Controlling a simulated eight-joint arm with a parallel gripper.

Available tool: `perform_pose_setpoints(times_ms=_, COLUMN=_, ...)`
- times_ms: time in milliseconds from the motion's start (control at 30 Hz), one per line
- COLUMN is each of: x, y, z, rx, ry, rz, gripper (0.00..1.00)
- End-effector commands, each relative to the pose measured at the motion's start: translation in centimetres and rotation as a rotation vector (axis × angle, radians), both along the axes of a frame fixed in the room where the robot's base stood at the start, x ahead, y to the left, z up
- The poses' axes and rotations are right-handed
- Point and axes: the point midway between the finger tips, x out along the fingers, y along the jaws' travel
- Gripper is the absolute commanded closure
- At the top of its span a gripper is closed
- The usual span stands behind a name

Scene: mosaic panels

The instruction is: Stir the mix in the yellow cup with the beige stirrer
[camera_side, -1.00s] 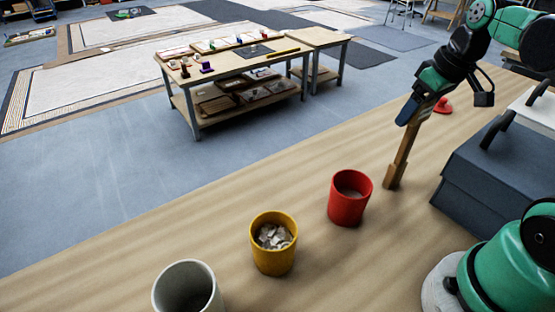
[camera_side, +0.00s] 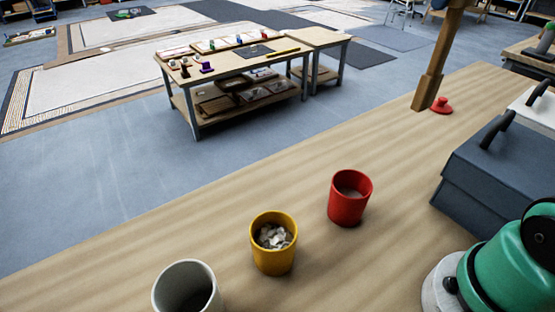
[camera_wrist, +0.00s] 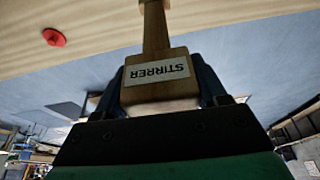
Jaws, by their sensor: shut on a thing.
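The yellow cup (camera_side: 273,257) stands upright on the wooden bench and holds pale chunky pieces. The beige stirrer (camera_side: 431,75) hangs upright at the top right of the side view, its lower end above the bench and clear of the cups. In the wrist view the stirrer's block (camera_wrist: 157,92), with a label reading STIRRER, sits between the fingers of my gripper (camera_wrist: 160,88). My gripper is shut on it. In the side view my gripper is out of the picture above.
A red cup (camera_side: 349,198) stands right of the yellow cup, and a grey-white cup (camera_side: 187,288) stands left of it. A small red knobbed piece (camera_side: 441,106) lies near the bench's far edge. A dark blue box (camera_side: 490,185) is at the right. Bench between cups and box is clear.

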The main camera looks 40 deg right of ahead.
Motion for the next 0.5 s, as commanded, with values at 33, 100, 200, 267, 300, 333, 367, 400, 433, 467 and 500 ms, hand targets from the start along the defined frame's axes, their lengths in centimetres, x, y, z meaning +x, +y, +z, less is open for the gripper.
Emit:
perform_pose_setpoints(times_ms=33, x=0.0, y=0.0, z=0.6, rx=0.000, ry=0.000, rz=0.000, gripper=1.00)
perform_pose_setpoints(times_ms=100, x=0.0, y=0.0, z=1.2, rx=0.000, ry=0.000, rz=0.001, gripper=1.00)
perform_pose_setpoints(times_ms=200, x=0.3, y=0.4, z=1.6, rx=0.000, ry=0.000, rz=0.023, gripper=1.00)
perform_pose_setpoints(times_ms=267, x=0.8, y=1.2, z=1.6, rx=0.000, ry=0.000, rz=0.061, gripper=1.00)
perform_pose_setpoints(times_ms=300, x=1.3, y=2.0, z=1.5, rx=0.000, ry=0.000, rz=0.098, gripper=1.00)
perform_pose_setpoints(times_ms=333, x=1.7, y=2.7, z=1.3, rx=0.000, ry=0.000, rz=0.133, gripper=1.00)
perform_pose_setpoints(times_ms=367, x=2.1, y=3.6, z=1.1, rx=0.000, ry=0.000, rz=0.173, gripper=1.00)
perform_pose_setpoints(times_ms=400, x=2.8, y=5.0, z=0.8, rx=-0.001, ry=0.000, rz=0.232, gripper=1.00)
perform_pose_setpoints(times_ms=433, x=3.2, y=6.1, z=0.6, rx=0.000, ry=0.000, rz=0.282, gripper=1.00)
perform_pose_setpoints(times_ms=467, x=3.6, y=7.4, z=0.3, rx=-0.001, ry=0.000, rz=0.334, gripper=1.00)
perform_pose_setpoints(times_ms=500, x=4.1, y=9.2, z=-0.2, rx=-0.001, ry=0.000, rz=0.407, gripper=1.00)
